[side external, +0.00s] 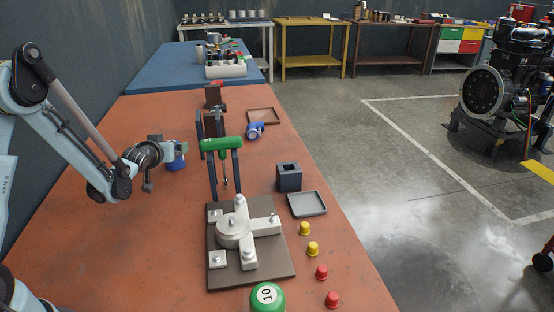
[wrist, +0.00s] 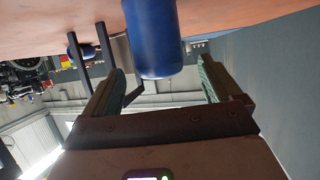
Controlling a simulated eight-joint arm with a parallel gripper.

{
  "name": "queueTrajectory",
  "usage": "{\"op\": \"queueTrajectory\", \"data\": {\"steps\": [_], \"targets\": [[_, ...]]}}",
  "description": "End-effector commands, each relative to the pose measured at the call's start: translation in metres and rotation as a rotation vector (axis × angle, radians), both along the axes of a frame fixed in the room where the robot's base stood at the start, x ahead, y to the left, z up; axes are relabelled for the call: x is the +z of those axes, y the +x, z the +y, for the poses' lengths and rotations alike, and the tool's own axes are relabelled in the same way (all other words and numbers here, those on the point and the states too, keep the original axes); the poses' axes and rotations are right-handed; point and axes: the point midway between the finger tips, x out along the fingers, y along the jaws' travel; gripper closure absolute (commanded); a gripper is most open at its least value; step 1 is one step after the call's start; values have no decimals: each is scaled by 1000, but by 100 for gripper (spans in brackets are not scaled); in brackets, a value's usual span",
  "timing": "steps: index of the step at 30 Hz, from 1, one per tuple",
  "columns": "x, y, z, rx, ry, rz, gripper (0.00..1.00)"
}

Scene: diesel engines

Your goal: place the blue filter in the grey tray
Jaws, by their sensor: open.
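A blue cylindrical filter (side external: 176,161) stands upright on the orange bench, directly in front of my gripper (side external: 162,158). In the wrist view, which is upside down, the blue filter (wrist: 155,40) shows between the two fingertips of my gripper (wrist: 158,68), with a gap on each side. My gripper is open and empty. The filter's base is outside the wrist view. The grey tray (side external: 307,204) lies flat and empty near the bench's right edge, far to the right of my gripper.
A dark square block (side external: 288,178) stands behind the tray. A fixture plate (side external: 268,278), yellow and red caps (side external: 313,248) are nearer. Another blue part (side external: 255,131) lies by a brown tray (side external: 263,116).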

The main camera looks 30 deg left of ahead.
Motion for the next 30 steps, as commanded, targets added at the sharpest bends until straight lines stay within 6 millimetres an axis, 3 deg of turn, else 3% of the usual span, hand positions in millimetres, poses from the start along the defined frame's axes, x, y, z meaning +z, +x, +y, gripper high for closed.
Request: {"op": "queueTrajectory", "data": {"steps": [9, 19, 30], "targets": [[20, -39, -27, -1, 0, 0, 9], [33, -50, -45, -21, -10, 26, 9], [71, -76, -125, -185, -82, 218, 9]]}}
